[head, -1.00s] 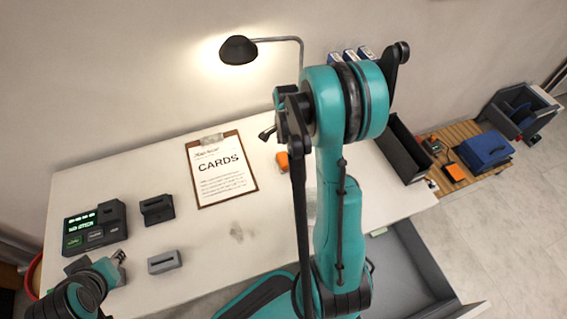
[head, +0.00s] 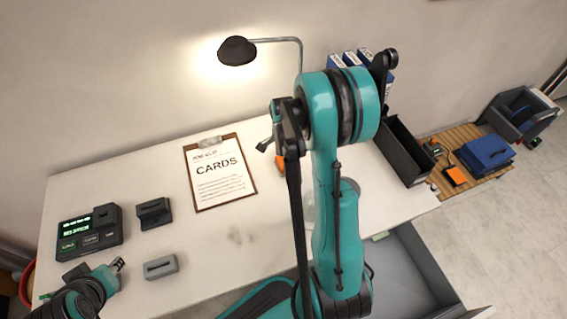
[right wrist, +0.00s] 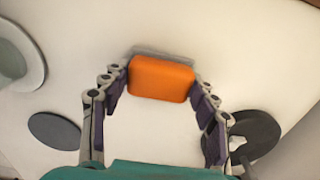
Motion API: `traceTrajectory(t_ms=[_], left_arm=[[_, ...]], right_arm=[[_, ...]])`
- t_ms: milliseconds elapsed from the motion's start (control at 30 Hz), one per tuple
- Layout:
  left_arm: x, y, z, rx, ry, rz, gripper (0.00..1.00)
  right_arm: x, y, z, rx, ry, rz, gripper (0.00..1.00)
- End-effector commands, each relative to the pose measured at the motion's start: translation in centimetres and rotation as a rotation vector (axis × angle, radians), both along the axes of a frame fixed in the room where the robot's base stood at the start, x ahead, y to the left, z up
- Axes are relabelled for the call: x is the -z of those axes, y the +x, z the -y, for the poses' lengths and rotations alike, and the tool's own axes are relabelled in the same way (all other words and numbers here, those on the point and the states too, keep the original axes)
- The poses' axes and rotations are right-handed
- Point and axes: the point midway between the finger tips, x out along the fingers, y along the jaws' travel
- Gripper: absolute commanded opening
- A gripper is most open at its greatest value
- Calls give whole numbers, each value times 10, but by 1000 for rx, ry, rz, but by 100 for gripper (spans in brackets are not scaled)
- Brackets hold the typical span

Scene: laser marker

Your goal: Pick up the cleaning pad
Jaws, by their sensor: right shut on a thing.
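The cleaning pad is an orange block with a grey layer along its far edge (right wrist: 162,78). In the right wrist view it sits between the fingers of my right gripper (right wrist: 160,88), which is shut on it, over the white table. In the head view an orange part of the pad (head: 281,163) shows beside my right arm, which hides the rest. Whether the pad touches the table is unclear. My left gripper (head: 117,266) is at the lower left, apart from the pad; its jaws are too small to read.
A CARDS clipboard (head: 220,172) lies left of the pad. A control box (head: 88,232), a dark slotted block (head: 154,213) and a grey slotted block (head: 161,266) stand at the left. A lamp (head: 237,50) hangs behind. A dark open bin (head: 402,150) stands at the right.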

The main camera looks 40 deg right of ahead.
Motion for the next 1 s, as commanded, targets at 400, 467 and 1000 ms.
traceTrajectory(t_ms=[400, 467, 1000], left_arm=[[-28, 0, 0, 0, 0, 0, 31], [-32, 0, 0, 0, 0, 0, 31], [-64, 0, 0, 0, 0, 0, 31]], right_arm=[[-49, -5, 2, 2, 0, -1, 27], [-55, -19, 6, 5, 0, -1, 27], [-109, -107, 37, 2, 0, 0, 27]])
